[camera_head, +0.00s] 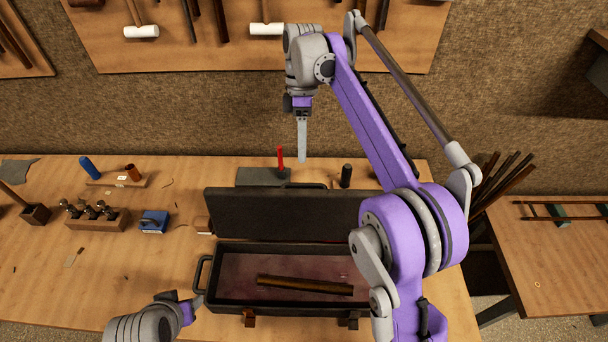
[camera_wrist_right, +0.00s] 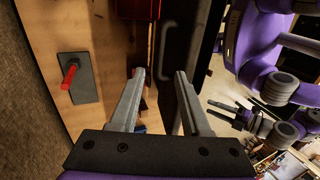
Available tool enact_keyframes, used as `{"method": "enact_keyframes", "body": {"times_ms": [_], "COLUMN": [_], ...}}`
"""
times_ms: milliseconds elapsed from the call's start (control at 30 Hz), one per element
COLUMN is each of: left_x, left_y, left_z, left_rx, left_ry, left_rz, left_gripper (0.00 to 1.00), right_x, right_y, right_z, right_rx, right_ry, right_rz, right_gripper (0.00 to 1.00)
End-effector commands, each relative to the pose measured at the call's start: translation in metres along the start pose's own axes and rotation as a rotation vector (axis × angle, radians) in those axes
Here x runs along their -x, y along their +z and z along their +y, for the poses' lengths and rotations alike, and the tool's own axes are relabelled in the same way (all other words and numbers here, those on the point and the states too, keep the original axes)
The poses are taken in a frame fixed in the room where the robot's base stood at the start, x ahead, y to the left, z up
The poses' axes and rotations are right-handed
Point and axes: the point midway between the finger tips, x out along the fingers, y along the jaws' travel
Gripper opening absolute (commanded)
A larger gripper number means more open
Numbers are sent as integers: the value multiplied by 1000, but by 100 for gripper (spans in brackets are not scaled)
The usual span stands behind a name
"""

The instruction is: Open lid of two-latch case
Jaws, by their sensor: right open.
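The dark case (camera_head: 285,304) stands on the bench with its lid (camera_head: 280,214) raised at the back. Its reddish inside shows, with a brown tube (camera_head: 305,285) lying in it. Two brown latches, left (camera_head: 249,318) and right (camera_head: 348,321), hang at the front wall. My right gripper (camera_head: 302,155) is above and behind the lid, pointing down. In the right wrist view its two fingers (camera_wrist_right: 160,75) are apart with nothing held between them. My left gripper (camera_head: 194,304) is low beside the case's left end, near the side handle (camera_head: 200,274); its opening is unclear.
A red-handled tool (camera_head: 280,158) stands on a grey plate (camera_head: 258,177) behind the lid, near a dark cylinder (camera_head: 346,176). A blue block (camera_head: 153,222) and a wooden holder (camera_head: 97,219) sit left. My right arm covers the case's right end.

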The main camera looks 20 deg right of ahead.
Motion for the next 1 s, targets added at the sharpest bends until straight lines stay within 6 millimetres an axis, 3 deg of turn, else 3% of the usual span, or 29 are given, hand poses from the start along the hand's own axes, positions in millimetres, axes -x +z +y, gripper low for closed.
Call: {"method": "enact_keyframes", "body": {"times_ms": [33, 200, 400, 800, 1000], "left_x": [-4, -8, -10, -10, -10], "left_y": [4, 9, 11, 11, 11], "left_z": [0, 0, 0, 0, 0], "left_rx": [0, 0, 0, 0, 0], "left_ry": [0, 0, 0, 0, 0], "left_rz": [-4, -7, -9, -9, -9], "left_gripper": [52, 52, 52, 52, 52], "right_x": [-14, -46, -70, -76, -76], "right_y": [0, 0, 0, 0, 0], "right_z": [0, 0, 0, 0, 0], "right_rx": [0, 0, -1, -1, -2], "right_ry": [-2, -1, 0, 1, 1], "right_rz": [0, 0, 0, 0, 0], "right_gripper": [47, 47, 47, 47, 11]}}
